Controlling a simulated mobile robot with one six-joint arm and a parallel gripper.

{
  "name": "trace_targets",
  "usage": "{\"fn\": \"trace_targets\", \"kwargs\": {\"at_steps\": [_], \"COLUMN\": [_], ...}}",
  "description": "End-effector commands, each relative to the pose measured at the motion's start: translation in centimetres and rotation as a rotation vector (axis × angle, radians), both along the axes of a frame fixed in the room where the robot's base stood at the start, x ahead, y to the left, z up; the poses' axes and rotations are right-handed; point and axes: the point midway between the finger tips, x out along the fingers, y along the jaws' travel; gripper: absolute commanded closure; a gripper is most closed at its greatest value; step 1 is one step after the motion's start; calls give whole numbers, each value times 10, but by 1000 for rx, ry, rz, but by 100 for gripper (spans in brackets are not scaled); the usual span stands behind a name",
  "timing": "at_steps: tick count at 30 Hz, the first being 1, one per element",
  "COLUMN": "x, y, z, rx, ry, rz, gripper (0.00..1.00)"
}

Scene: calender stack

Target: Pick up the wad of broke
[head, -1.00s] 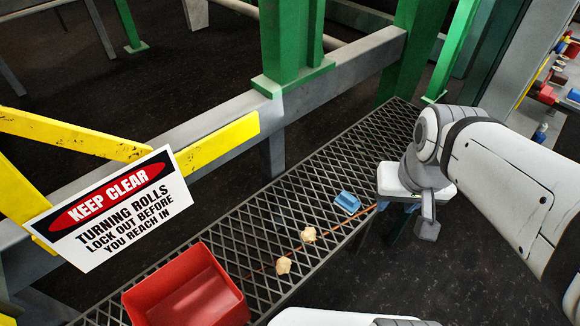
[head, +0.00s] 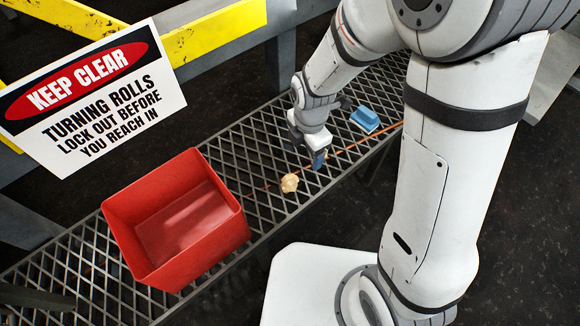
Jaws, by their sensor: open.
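One crumpled cream wad of broke (head: 289,183) lies on the mesh walkway, between the red bin and my gripper. A second wad, seen earlier, does not show now; my gripper may be hiding it. My gripper (head: 318,160) points down low over the mesh, just right of and beyond the visible wad, apart from it in the picture. It is open. Its fingers are partly seen edge-on, and I cannot make out anything between them.
A red open bin (head: 190,215) stands on the mesh walkway (head: 240,135) at left and looks empty. A blue block-like object (head: 365,119) lies right of my gripper. A thin orange rod (head: 350,146) runs along the mesh. A warning sign (head: 90,95) and yellow rail (head: 215,30) stand behind.

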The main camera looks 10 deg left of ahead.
Motion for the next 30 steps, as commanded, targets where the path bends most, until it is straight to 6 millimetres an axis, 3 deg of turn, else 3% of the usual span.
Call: {"fn": "trace_targets", "kwargs": {"at_steps": [1, 6, 12, 30], "x": [-4, -11, -14, -14], "y": [12, 35, 41, 43], "z": [-34, -78, -102, -166], "rx": [-11, -24, -28, -27], "ry": [15, 27, 33, 30], "rz": [116, 396, 487, 483], "gripper": [25, 25, 25, 25]}}
